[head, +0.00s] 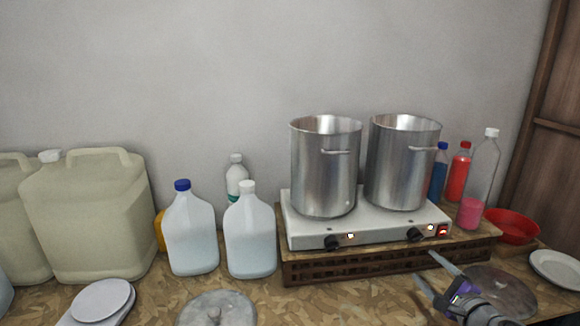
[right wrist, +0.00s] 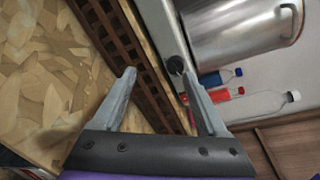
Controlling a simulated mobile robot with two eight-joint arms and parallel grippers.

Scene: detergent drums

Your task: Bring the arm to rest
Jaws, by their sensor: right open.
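My right gripper (head: 427,266) is at the lower right in the head view, in front of the right end of the hot plate. Its two grey fingers are spread apart with nothing between them. In the right wrist view the open fingers of my right gripper (right wrist: 160,74) point toward the slatted wooden stand (right wrist: 122,38) and the hot plate's edge. I cannot tell whether a finger touches the stand. My left gripper does not show.
Two steel pots (head: 325,170) (head: 402,165) stand on the white hot plate (head: 375,232). Bottles and a red bowl (head: 512,227) are at right. Jugs (head: 190,235) and drums (head: 88,215) stand at left. A lid (head: 500,290) lies beside my gripper.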

